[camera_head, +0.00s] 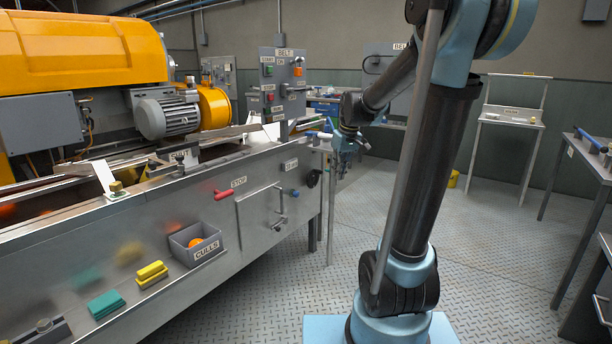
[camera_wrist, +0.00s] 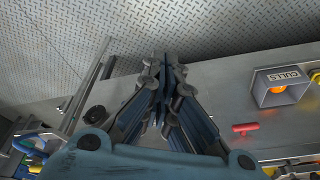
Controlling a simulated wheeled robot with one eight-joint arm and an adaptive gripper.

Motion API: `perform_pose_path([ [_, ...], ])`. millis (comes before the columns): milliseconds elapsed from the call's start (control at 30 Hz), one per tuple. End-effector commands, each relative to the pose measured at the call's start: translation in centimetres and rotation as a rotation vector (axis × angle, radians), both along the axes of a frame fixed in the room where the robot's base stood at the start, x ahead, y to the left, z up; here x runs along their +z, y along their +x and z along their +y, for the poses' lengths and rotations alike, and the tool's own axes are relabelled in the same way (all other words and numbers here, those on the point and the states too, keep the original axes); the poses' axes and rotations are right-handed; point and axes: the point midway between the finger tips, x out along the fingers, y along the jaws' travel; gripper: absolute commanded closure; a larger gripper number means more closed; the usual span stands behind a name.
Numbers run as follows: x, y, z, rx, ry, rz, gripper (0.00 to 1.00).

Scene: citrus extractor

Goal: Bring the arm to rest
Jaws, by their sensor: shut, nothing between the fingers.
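My arm rises from its base in the middle of the head view and bends over to the left. My gripper (camera_head: 342,162) hangs off the right end of the steel machine bench (camera_head: 150,262), with clear space under it. In the wrist view my gripper (camera_wrist: 164,60) shows with its fingers together and empty. The bench front lies behind the fingers in that view, and the fingertips touch nothing that I can make out.
A grey culls box (camera_head: 208,250) with an orange fruit sits on the bench's front ledge, beside yellow and green blocks (camera_head: 152,273). A red STOP handle (camera_head: 224,194) and a belt control panel (camera_head: 283,85) are near. Tables stand at the right; the plated floor between is open.

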Motion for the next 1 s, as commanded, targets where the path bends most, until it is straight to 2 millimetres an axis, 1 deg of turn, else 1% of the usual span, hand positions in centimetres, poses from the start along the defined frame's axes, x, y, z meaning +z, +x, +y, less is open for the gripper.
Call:
perform_pose_path([
  [33, -0.1, -1.6, -0.5, -0.018, -0.002, 0.003, 1.0],
  [100, -0.3, -3.6, -1.1, -0.044, -0.004, 0.007, 1.0],
  [267, -1.1, -8.0, -2.4, -0.103, -0.012, 0.015, 1.0],
  [467, -2.7, -13.4, -3.8, -0.178, -0.02, 0.026, 1.0],
  [667, -5.0, -18.5, -5.1, -0.253, -0.029, 0.034, 1.0],
  [800, -7.0, -21.8, -5.9, -0.306, -0.036, 0.041, 1.0],
  [1000, -10.1, -26.0, -6.8, -0.378, -0.044, 0.048, 1.0],
])
